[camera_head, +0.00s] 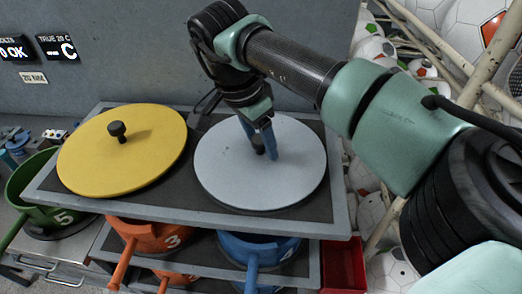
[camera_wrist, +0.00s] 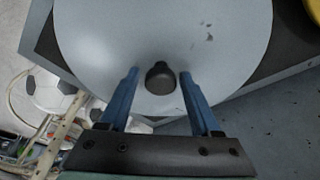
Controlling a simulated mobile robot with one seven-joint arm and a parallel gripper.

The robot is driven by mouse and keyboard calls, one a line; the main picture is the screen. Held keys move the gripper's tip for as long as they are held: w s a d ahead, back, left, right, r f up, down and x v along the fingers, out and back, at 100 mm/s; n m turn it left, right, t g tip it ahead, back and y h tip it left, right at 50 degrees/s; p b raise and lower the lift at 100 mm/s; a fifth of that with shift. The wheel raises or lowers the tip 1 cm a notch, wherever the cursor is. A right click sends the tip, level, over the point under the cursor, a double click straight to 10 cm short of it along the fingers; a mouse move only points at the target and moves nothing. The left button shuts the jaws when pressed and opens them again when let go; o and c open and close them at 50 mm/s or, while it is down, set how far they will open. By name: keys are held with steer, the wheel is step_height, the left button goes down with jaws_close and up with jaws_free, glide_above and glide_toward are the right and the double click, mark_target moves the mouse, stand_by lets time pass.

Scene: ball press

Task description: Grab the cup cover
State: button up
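A round light grey-blue cover (camera_head: 300,165) with a small dark knob lies flat on the shelf top, right of a round yellow cover (camera_head: 85,158) with its own dark knob (camera_head: 117,129). The grey-blue cover also fills much of the wrist view (camera_wrist: 110,35). My gripper (camera_head: 264,150) is over this cover with its blue fingers pointing down at the knob. In the wrist view my gripper (camera_wrist: 158,75) is open, and the dark knob (camera_wrist: 160,78) sits between the fingertips with a gap on each side.
The covers lie on a grey-framed shelf top (camera_head: 190,214). Below are an orange pot (camera_head: 150,237) and a blue pot (camera_head: 262,250). A green pot (camera_head: 30,185) stands at left, a red bin (camera_head: 343,265) at lower right. Several footballs and pale poles (camera_head: 480,75) crowd the right.

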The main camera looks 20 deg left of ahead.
jaws_close()
steer(key=shift+r, duration=0.15)
stand_by(1.0)
